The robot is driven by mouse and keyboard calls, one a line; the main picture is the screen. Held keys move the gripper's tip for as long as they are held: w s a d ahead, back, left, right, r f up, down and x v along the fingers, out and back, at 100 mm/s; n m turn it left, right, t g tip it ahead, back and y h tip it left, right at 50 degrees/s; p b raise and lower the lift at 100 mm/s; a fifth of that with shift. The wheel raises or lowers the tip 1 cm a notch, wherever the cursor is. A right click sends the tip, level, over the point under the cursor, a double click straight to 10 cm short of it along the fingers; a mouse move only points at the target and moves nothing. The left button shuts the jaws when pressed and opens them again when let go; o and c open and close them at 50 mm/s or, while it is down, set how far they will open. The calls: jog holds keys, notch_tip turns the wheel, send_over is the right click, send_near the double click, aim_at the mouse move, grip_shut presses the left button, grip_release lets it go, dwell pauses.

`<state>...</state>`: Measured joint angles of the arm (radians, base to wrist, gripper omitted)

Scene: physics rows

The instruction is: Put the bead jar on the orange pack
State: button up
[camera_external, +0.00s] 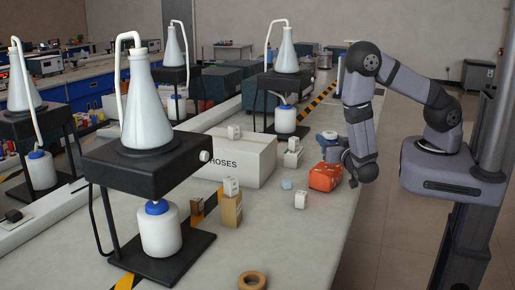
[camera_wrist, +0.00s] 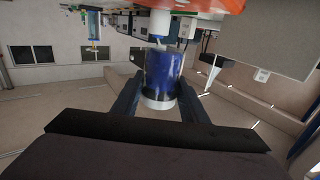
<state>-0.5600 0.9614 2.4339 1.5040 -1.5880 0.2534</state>
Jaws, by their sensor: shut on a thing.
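The bead jar (camera_wrist: 162,72), a blue-filled cylinder with a pale end, sits between the two dark fingers of my gripper (camera_wrist: 158,98) in the wrist view. The fingers are shut on it. The orange pack (camera_external: 325,177) lies on the bench near its right edge in the external view. My gripper (camera_external: 347,160) hangs low just behind and to the right of the pack. An orange surface (camera_wrist: 195,5), likely the pack, shows at the top edge of the wrist view.
A tape roll (camera_external: 252,281) lies at the front. Flask stands (camera_external: 149,155) fill the left. The bench's front right is clear.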

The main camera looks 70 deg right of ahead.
jog(key=shift+f, duration=2.15)
jog(key=shift+f, duration=0.15)
jog(key=o, duration=1.1)
jog(key=shift+s+a, duration=0.3)
jog(key=shift+a, duration=0.3)
jog(key=b+v, duration=0.3)
jog(key=v, duration=0.7)
jog(key=shift+s+a, duration=0.2)
jog(key=shift+s, duration=0.1)
